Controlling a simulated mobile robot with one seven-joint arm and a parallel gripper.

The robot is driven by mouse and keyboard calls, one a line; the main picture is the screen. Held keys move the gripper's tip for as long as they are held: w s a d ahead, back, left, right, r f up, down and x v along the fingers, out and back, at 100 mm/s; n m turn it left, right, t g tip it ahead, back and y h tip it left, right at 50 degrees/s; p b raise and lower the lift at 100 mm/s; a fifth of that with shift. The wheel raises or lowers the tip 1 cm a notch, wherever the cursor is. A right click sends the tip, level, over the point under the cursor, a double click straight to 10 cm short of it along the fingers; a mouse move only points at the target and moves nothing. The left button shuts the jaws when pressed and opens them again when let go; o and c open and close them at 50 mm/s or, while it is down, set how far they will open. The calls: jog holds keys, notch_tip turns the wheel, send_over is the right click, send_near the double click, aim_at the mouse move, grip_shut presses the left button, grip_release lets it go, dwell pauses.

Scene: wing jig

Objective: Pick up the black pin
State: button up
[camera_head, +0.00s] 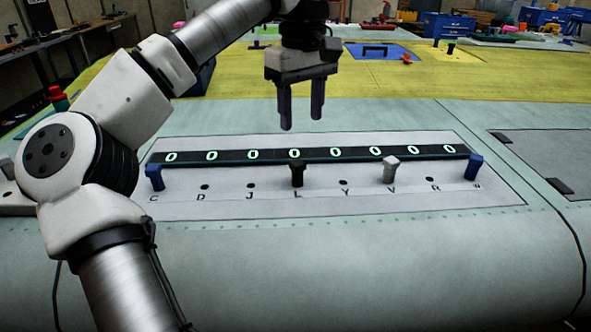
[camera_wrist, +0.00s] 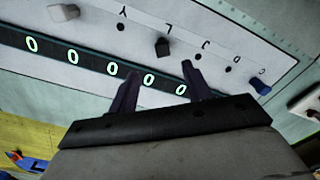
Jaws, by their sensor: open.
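The black pin (camera_head: 297,173) stands upright in the hole marked L on the pale jig panel (camera_head: 350,208). In the wrist view the black pin (camera_wrist: 163,48) shows beyond my fingertips, up and near the middle. My gripper (camera_head: 301,125) hangs above the panel, behind the lit strip (camera_head: 225,156), pointing down. Its two fingers are apart with nothing between them. In the wrist view my gripper (camera_wrist: 158,70) spans across part of the lit strip. The pin is clear of the fingers.
A white pin (camera_head: 390,170) stands at V. Blue pins stand at the left end (camera_head: 154,177) and right end (camera_head: 473,166) of the row. Holes D, J, Y and R look empty. The strip, showing several zeros, runs behind the pins. The wing surface in front is clear.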

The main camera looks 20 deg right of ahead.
send_over(297, 163)
jog(key=f, duration=0.6)
jog(key=shift+s+d+p, duration=0.15)
jog(key=shift+d+p, duration=0.15)
jog(key=shift+p, duration=0.05)
jog(key=f, duration=0.1)
jog(key=f+p, duration=0.1)
jog(key=f, duration=0.2)
jog(key=shift+w+a+f+p, duration=0.1)
jog(key=shift+w+a+p, duration=0.1)
jog(key=shift+a+p, duration=0.1)
jog(key=shift+f, duration=0.5)
grip_shut()
jog(key=shift+r, duration=0.1)
notch_tip(297, 163, up, 20)
jog(key=p, duration=0.2)
